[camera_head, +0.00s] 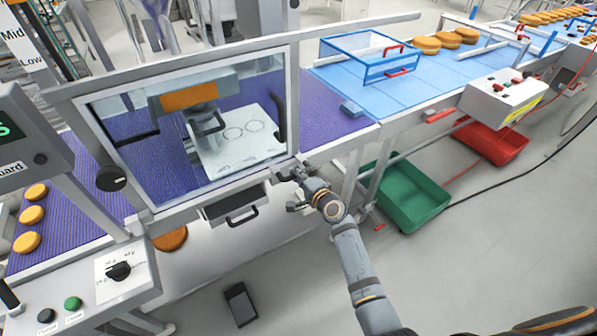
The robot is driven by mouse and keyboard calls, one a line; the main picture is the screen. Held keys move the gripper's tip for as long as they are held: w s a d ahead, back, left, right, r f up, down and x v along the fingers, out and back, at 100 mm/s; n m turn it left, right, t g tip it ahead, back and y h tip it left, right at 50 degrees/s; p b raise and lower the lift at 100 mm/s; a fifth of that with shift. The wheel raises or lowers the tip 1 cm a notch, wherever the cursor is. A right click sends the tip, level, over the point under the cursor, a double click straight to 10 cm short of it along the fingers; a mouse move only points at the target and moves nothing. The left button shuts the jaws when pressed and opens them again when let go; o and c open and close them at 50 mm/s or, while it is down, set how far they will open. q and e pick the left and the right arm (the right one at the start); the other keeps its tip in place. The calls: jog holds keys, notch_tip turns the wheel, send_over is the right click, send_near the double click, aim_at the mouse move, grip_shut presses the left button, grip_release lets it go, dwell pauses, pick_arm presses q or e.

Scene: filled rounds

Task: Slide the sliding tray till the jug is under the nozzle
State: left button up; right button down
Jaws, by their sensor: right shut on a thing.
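The white sliding tray (262,139), marked with round outlines, lies behind the window of the machine. Above its left part is the grey dispensing head (222,82) with an orange label; a nozzle cannot be made out clearly. A pale upright shape with a dark handle (207,127) at the tray's left may be the jug; I cannot tell whether it is under the nozzle. My right gripper (291,178) is shut at the window's lower right corner, close to the tray's near right end. The held part is mostly hidden and looks like the tray's grip. My left gripper is out of view.
A metal window frame (171,69) surrounds the tray area. A dark drawer (236,206) hangs below it. A blue guard (370,62) stands on the belt at right. Green (408,198) and red (492,142) crates are on the floor. The floor before the machine is mostly free.

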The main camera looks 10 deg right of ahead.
jog(key=shift+s+d+f, duration=0.1)
jog(key=shift+s+f, duration=0.05)
jog(key=shift+f, duration=0.25)
jog(key=c, duration=1.6)
grip_release()
jog(key=shift+c, duration=0.2)
jog(key=o, duration=0.3)
jog(key=shift+s+d+r, duration=0.15)
jog(key=shift+s+r, duration=0.05)
jog(key=shift+r, duration=0.1)
jog(key=shift+w, duration=0.1)
jog(key=v, duration=1.2)
